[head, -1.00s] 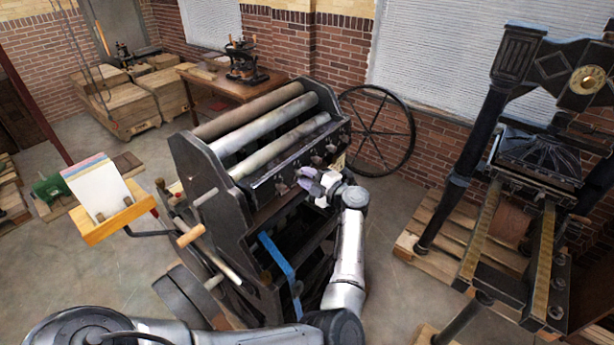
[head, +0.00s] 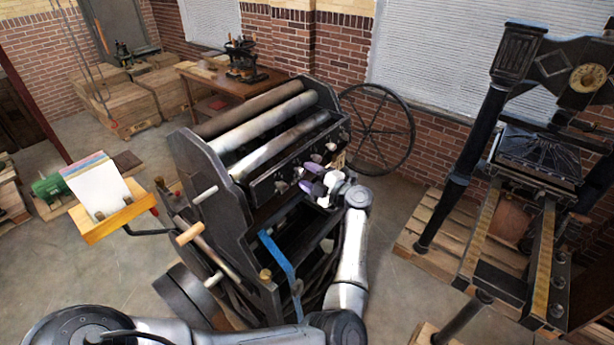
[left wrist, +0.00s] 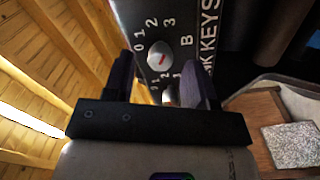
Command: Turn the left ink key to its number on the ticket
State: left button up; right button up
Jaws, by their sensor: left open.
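The dark ink-key panel (head: 265,187) is on the near side of the roller press, with small pale knobs along it. The leftmost knob I can make out (head: 280,186) is left of my left gripper (head: 310,178). That gripper is open at the panel, its purple fingers apart. In the left wrist view, the gripper (left wrist: 163,75) has a round knob with a red mark (left wrist: 159,57) between its fingers, beside the numbers 0 to 3 and the letter B. Another knob (left wrist: 168,94) is partly hidden by the gripper's body. I cannot make out a ticket number.
The press rollers (head: 262,130) lie above the panel. A paper stack (head: 98,187) stands on a wooden stand at left. A tall iron press (head: 483,120) stands at right.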

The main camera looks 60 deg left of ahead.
pick_arm(q)
jog(key=b+v, duration=0.4)
jog(key=v, duration=0.9)
